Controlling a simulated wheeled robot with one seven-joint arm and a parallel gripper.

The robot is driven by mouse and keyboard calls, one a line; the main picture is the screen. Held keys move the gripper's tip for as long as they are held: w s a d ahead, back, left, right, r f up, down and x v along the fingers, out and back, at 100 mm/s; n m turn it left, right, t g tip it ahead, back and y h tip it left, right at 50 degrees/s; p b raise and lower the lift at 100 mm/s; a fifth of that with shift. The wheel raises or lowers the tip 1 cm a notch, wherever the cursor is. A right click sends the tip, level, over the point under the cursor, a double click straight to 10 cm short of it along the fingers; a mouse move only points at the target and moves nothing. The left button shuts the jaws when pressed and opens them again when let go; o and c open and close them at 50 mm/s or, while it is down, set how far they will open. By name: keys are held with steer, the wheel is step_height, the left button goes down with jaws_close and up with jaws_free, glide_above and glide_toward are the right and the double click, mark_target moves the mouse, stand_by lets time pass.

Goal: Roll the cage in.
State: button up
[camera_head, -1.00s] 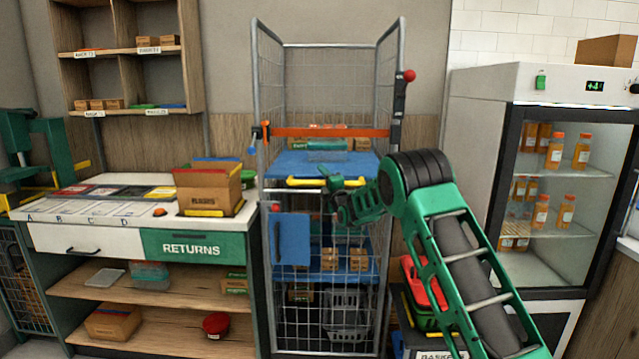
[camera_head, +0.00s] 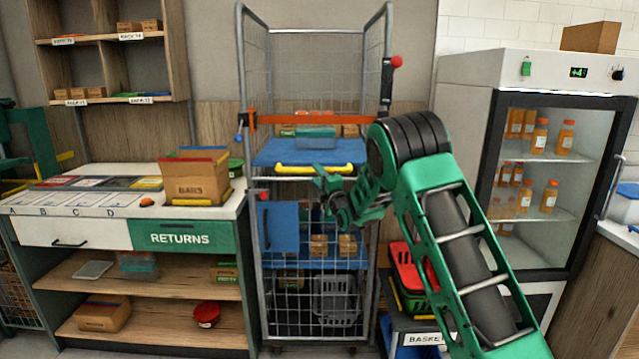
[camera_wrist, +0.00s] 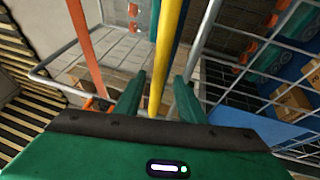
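The cage (camera_head: 243,75) is a tall grey wire roll cage standing upright between the counter and the fridge. It has blue shelves (camera_head: 268,155), an orange bar (camera_head: 290,119) across its front and a yellow handle (camera_head: 312,169) on the upper shelf's front edge. My green gripper (camera_head: 328,186) is in front of the cage, just below the handle in the head view. In the wrist view my gripper (camera_wrist: 158,95) has its fingers apart, and the yellow handle (camera_wrist: 168,50) runs between them. I cannot tell whether either finger touches it.
A counter with a returns drawer (camera_head: 180,236) stands close on the cage's left. A glass-door fridge (camera_head: 465,130) stands on the right. A red basket (camera_head: 404,265) sits low beside the cage, partly behind my arm. Boxes and a grey crate (camera_head: 338,298) are inside the cage.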

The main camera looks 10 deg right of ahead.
steer(key=shift+v, duration=1.2)
steer(key=s+d+f+m+g+h, duration=0.1)
steer(key=s+d+m+g+h, duration=0.2)
steer(key=s+d+m+g, duration=0.55)
steer(key=s+d+f+m+g+h, duration=0.15)
steer(key=s+d+m, duration=0.35)
steer(key=s+d, duration=0.85)
steer(key=s+a+f+m+g, duration=0.1)
steer(key=s+f+m+g, duration=0.1)
steer(key=s, duration=1.3)
steer(key=s+a+f+m+g+y, duration=0.1)
steer(key=s+m+g, duration=0.3)
steer(key=s, duration=1.2)
steer(key=s+a+f+m+g, duration=0.2)
steer(key=s+m, duration=0.5)
steer(key=s, duration=0.8)
steer(key=shift+s+a+f+m+g, duration=0.35)
steer(key=shift+a+g, duration=0.2)
steer(key=shift+g, duration=0.45)
steer(key=shift+y, duration=0.25)
